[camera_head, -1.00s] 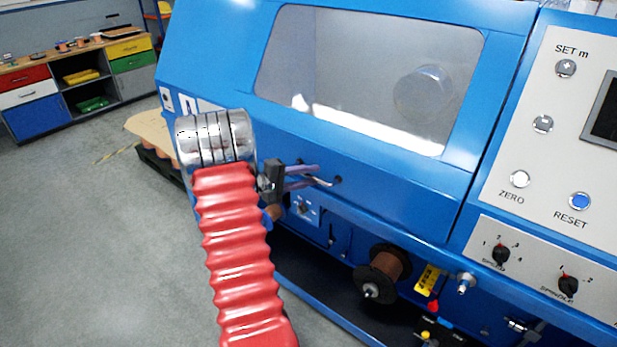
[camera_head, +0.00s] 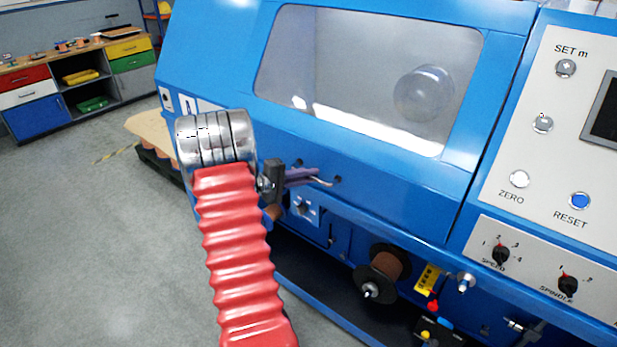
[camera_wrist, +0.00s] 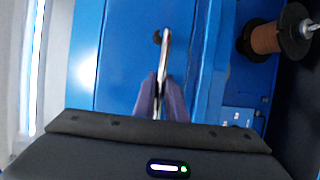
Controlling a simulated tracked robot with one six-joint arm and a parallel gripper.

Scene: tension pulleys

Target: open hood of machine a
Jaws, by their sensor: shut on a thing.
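The blue machine's hood (camera_head: 225,55) slopes across the head view, with a clear window (camera_head: 350,80) in it. A thin metal handle (camera_head: 325,182) is fixed near the hood's lower edge; it also shows in the wrist view (camera_wrist: 164,48). My gripper (camera_head: 305,175) reaches it from the left. In the wrist view, the purple-grey fingers of my gripper (camera_wrist: 160,98) are shut on the handle, one on each side. The hood appears down, its lower edge meeting the machine body. My red-sleeved arm hides part of the machine's left side.
A control panel (camera_head: 545,160) with buttons and knobs is on the right. A copper wire spool (camera_head: 385,265) sticks out below the hood. A pallet with a cardboard-coloured load (camera_head: 150,128) stands behind my arm. The grey floor at left is clear.

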